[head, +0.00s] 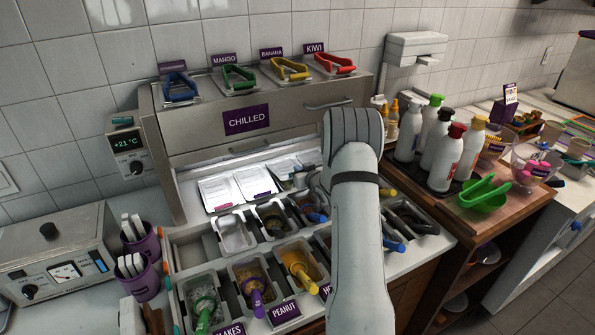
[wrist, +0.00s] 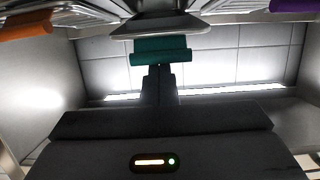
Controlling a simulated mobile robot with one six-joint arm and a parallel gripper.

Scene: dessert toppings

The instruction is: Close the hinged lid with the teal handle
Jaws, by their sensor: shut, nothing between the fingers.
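In the wrist view, a teal handle (wrist: 160,50) sticks out below the pale rounded edge of a lid (wrist: 160,29). The rest of that lid is cut off by the top of the picture. My gripper (wrist: 158,71) is shut and empty. Its fingertips are just below the handle and overlap it in the picture; I cannot tell whether they touch. In the head view my arm hides most of my gripper, and I cannot pick out the teal handle there.
An orange handle (wrist: 28,28) and a purple one (wrist: 294,5) flank the teal one. In the head view, the chilled cabinet (head: 180,133) holds pale containers (head: 222,190). Topping tubs with coloured scoops (head: 203,290) stand in front, and bottles (head: 447,160) at right.

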